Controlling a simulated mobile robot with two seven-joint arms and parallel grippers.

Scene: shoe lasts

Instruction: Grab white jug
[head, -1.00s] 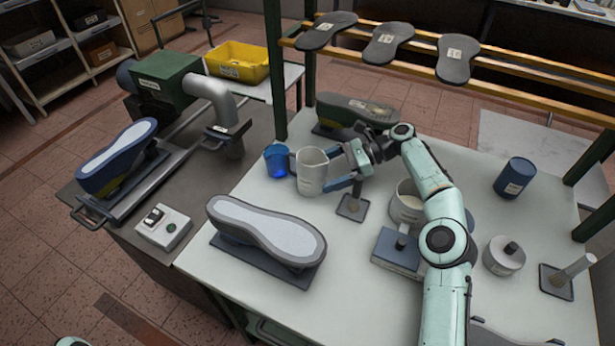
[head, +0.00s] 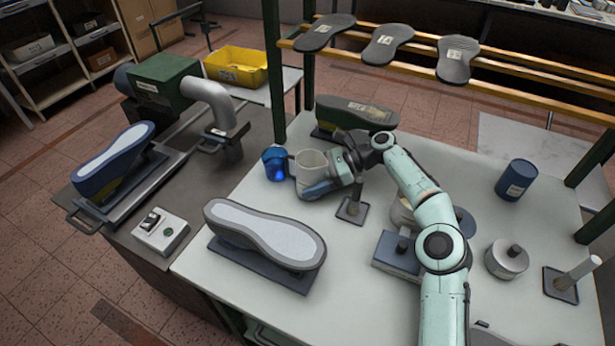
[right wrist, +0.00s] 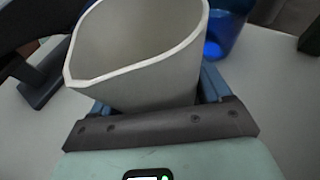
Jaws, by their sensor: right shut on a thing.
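The white jug (head: 311,160) stands on the pale worktable, towards its back left. It also fills the upper middle of the right wrist view (right wrist: 140,55), its mouth open towards the camera and its spout at the left. My right gripper (head: 322,186) is shut on the jug, with a blue finger across its near side. My left gripper is not in view.
A blue cup (head: 275,163) stands close to the jug's left. A shoe last with a pale sole (head: 265,235) lies in front. A small post stand (head: 352,208) is right of the jug, and a dark shoe last (head: 357,114) is behind it.

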